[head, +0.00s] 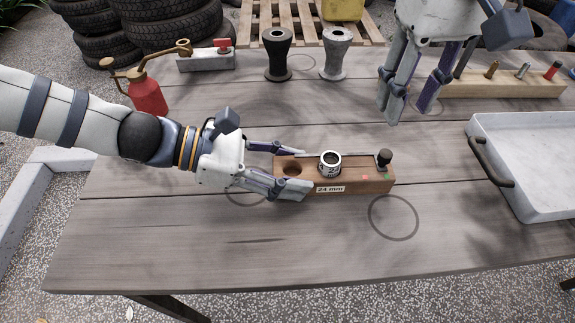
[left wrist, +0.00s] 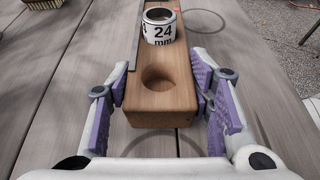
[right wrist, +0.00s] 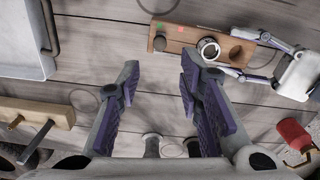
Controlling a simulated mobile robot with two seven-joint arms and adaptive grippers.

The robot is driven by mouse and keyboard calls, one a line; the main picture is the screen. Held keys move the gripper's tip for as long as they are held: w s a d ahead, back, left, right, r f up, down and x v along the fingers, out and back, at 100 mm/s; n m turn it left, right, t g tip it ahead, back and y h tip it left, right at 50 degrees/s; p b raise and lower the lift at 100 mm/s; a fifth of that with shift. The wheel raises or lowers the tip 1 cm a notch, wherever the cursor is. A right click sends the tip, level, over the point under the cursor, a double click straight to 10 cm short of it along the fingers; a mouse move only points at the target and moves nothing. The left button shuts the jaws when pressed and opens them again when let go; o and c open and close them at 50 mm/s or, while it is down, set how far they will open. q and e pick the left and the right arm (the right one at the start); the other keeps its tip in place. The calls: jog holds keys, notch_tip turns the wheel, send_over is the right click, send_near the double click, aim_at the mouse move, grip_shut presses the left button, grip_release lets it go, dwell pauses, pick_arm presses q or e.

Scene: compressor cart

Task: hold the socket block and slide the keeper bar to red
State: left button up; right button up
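The wooden socket block (head: 348,186) lies on the table, labelled 24 mm, with a metal socket (head: 330,165) in one hole and an empty hole at its left end. The keeper bar (head: 345,153) is a thin grey strip along the block's back edge, with a dark upright knob (head: 384,158) at the right, beside the green mark (head: 387,177). The red mark (head: 365,177) is left of that. My left gripper (left wrist: 160,85) has its pads against both sides of the block's left end. My right gripper (right wrist: 157,82) is open and empty, above the table behind the block.
A white tray (head: 545,165) with a dark handle stands at the right. A wooden rack (head: 500,86) with pegs is at the back right. Two spools (head: 277,55), a red oil can (head: 147,95) and a grey block with a red part (head: 205,60) stand behind. The front table is clear.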

pick_arm(q)
jog(key=c, duration=0.6)
pick_arm(e)
jog(key=shift+c, duration=0.5)
grip_shut()
jog(key=w+d+m+g+y, duration=0.1)
jog(key=d+m+y, duration=0.3)
jog(key=d+m, duration=0.8)
jog(key=w+m, duration=0.1)
jog(key=m, duration=0.3)
jog(key=shift+w+f+m, duration=0.35)
jog(key=shift+f+m, duration=0.05)
